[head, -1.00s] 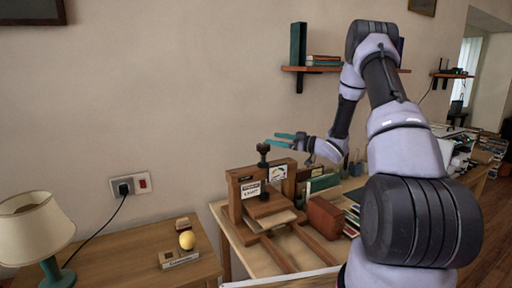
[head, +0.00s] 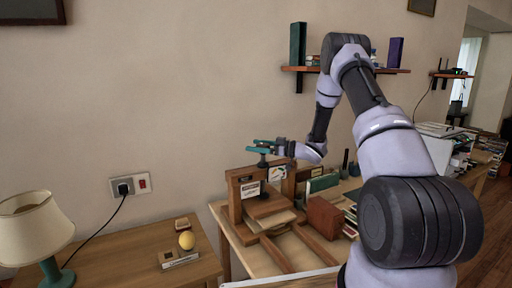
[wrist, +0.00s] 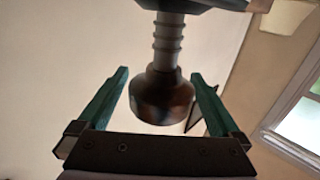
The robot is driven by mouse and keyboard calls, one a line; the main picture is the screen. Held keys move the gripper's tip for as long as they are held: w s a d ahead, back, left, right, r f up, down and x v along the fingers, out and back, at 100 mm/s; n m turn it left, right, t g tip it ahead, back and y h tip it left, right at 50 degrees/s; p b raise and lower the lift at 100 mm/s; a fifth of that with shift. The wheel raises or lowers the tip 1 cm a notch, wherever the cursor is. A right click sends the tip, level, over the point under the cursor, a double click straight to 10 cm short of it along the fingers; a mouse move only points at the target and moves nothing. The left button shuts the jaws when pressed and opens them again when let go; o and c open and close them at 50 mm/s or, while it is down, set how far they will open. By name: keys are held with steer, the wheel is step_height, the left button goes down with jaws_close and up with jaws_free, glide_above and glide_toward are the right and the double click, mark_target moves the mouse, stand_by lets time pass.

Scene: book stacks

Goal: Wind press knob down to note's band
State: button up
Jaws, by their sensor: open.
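The wooden book press (head: 234,197) stands on the table in the head view, with a pale block or book (head: 277,219) low in it. Its dark round knob (wrist: 163,98) sits on a ribbed metal screw (wrist: 168,38) in the wrist view. My gripper (head: 263,147) is open at the top of the press, its teal fingers level with the knob, which they mostly cover in the head view. In the wrist view the fingers stand on either side of the knob, with gaps. A pale label (head: 250,189) and a small card (head: 277,173) show on the press; their markings are too small to read.
A red-brown box (head: 324,217) and several books stand close to the right of the press. A lamp (head: 36,226) and a yellow ball on a small stand (head: 186,240) are on the left table. A wall shelf (head: 300,69) hangs above.

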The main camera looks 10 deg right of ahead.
steer(key=shift+a, duration=0.15)
steer(key=c, duration=1.4)
steer(key=shift+w, duration=0.1)
steer(key=shift+m+t+h, duration=0.3)
steer(key=shift+m+t, duration=0.1)
steer(key=shift+t, duration=0.2)
steer(key=m+t+h, duration=0.3)
steer(key=t+h, duration=0.1)
steer(key=w+d+m+t+h, duration=0.1)
steer(key=m+t+h, duration=0.1)
steer(key=shift+m, duration=0.3)
steer(key=m+h, duration=0.1)
steer(key=m+t+h, duration=0.1)
steer(key=h, duration=0.1)
steer(key=d+m+t+h, duration=0.1)
steer(key=h, duration=0.1)
steer(key=shift+w+m, duration=0.25)
steer(key=shift+m, duration=0.05)
steer(key=shift+w+d+r+m+h, duration=0.1)
steer(key=shift+d+m+h, duration=0.1)
steer(key=shift+m+h, duration=0.95)
steer(key=shift+d+t+h, duration=0.1)
steer(key=shift+t+h, duration=0.2)
steer(key=shift+h, duration=0.35)
